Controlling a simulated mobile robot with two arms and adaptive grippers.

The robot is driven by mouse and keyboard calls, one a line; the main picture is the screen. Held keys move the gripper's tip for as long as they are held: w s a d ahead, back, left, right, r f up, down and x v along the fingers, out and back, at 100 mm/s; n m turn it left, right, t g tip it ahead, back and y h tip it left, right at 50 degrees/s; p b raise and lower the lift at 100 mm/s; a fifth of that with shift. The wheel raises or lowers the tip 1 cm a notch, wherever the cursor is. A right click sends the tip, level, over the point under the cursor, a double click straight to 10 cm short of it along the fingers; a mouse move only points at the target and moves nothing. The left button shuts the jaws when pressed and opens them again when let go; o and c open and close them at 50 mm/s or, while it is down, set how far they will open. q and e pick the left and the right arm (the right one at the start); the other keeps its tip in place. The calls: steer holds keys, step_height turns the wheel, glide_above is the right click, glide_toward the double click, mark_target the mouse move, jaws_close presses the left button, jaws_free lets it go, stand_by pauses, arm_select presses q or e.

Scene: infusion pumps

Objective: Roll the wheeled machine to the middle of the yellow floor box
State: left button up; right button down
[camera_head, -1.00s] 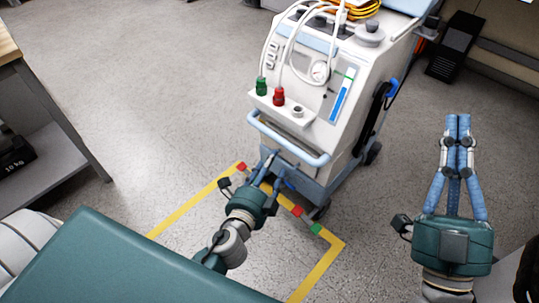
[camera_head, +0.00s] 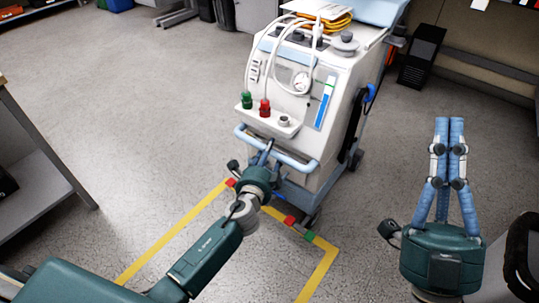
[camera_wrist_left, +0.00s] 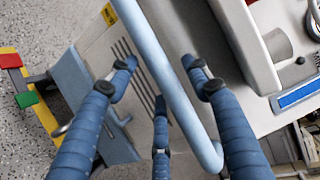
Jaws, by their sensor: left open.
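The wheeled machine (camera_head: 298,95), white and light blue, stands upright at the far edge of the yellow floor box (camera_head: 322,270). Its main body is beyond the box, with its near base and a caster close to the far line. My left gripper (camera_head: 268,148) is at the machine's pale blue front handle (camera_head: 308,166). In the left wrist view the handle (camera_wrist_left: 170,75) runs between the open fingers of my left gripper (camera_wrist_left: 160,75); they are not closed on it. My right gripper (camera_head: 449,122) is off to the right, its fingers together and empty.
Red and green markers (camera_head: 309,237) lie along the box's far line. A table (camera_head: 38,150) stands at the left. A black unit (camera_head: 422,55) stands by the right wall. Grey floor is clear left of the machine.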

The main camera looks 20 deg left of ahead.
arm_select(q)
steer(key=shift+w, duration=0.4)
arm_select(e)
steer(key=shift+s+d+r+t, duration=0.1)
steer(key=shift+s+r+t, duration=0.3)
steer(key=shift+s, duration=0.15)
